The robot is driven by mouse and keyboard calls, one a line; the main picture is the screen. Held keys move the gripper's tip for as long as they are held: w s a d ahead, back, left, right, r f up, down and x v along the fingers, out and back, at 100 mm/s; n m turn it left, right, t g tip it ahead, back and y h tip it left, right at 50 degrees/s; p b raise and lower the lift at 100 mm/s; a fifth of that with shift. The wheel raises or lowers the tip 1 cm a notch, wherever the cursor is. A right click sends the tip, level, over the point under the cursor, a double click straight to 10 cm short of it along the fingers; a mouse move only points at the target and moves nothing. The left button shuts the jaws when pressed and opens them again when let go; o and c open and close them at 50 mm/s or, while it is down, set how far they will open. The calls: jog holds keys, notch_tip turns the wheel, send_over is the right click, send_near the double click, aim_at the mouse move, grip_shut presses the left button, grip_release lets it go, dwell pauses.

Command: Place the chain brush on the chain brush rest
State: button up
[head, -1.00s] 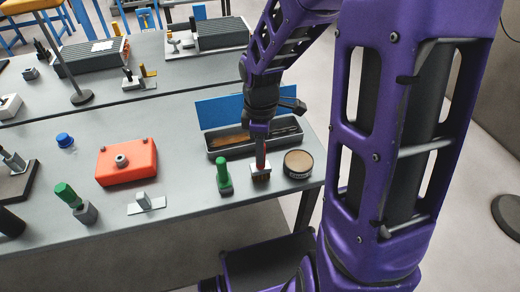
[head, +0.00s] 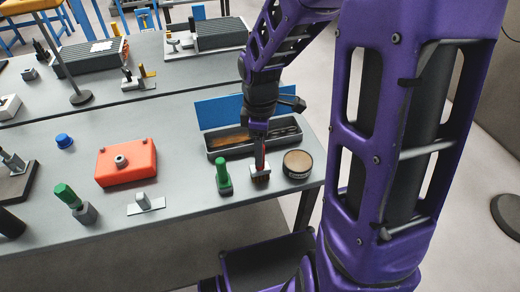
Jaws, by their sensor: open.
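The chain brush (head: 261,168) stands close to upright near the right front of the grey workbench. Its dark and red handle points up, and its brown bristles are at the bottom beside a pale piece. This pale piece may be the chain brush rest, but it is too small and covered to tell. My gripper (head: 259,143) points down at the top of the handle. It is open, with the handle between or just below its fingers. Whether the fingers touch the handle cannot be told.
A round tin (head: 298,163) stands close right of the brush, and a green-handled tool (head: 223,176) close left. An open long grey case (head: 229,143) with a blue lid lies behind. An orange-red block (head: 126,162) is further left. The bench's front edge is near.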

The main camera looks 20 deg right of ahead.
notch_tip(320, 180, up, 11)
dwell(0.3)
